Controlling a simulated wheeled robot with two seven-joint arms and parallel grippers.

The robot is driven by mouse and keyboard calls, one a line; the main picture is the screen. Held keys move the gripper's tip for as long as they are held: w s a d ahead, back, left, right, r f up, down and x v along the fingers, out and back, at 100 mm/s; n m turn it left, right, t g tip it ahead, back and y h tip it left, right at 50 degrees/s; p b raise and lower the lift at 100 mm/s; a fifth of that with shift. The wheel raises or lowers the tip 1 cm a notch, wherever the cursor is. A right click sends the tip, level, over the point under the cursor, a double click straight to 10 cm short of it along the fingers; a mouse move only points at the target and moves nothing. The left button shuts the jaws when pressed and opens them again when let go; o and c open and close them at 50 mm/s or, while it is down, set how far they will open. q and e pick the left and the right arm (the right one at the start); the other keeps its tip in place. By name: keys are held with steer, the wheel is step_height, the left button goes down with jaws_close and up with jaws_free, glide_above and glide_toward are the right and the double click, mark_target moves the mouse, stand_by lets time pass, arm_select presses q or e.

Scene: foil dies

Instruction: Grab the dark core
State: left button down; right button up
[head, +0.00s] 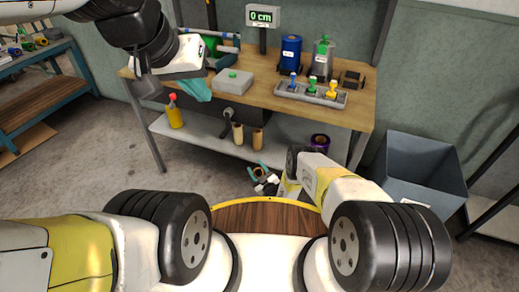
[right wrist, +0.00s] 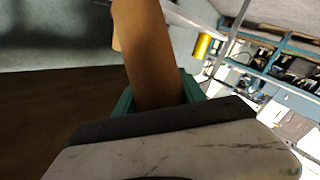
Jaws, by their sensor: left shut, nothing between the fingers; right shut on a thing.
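Two brown cores stand on the lower shelf under the bench in the head view, a left core (head: 238,133) and a right core (head: 257,138). My right gripper (head: 258,170) is low, in front of the shelf. In the right wrist view its teal fingers (right wrist: 160,102) are shut on a brown core (right wrist: 150,55), whose far end leaves the frame. The head view does not clearly show this grip. My left gripper (head: 195,88) is shut and empty, at the bench's left end.
The wooden bench (head: 352,112) holds a grey box (head: 233,82), a blue canister (head: 290,52) and a tray (head: 310,95) of coloured pieces. On the lower shelf (head: 200,136) are a yellow bottle (head: 175,117) and a purple roll (head: 320,142). A grey bin (head: 415,165) stands right.

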steer(key=shift+s+a, duration=0.1)
steer(key=shift+s, duration=0.15)
steer(key=shift+w+r+m+g+h, duration=0.15)
steer(key=shift+m+g+h, duration=0.15)
steer(key=shift+m+g, duration=0.15)
steer(key=shift+m+g+h, duration=0.3)
steer(key=shift+m+g, duration=0.75)
steer(key=shift+m, duration=0.1)
steer(key=shift+m+g, duration=0.9)
steer(key=shift+g, duration=0.3)
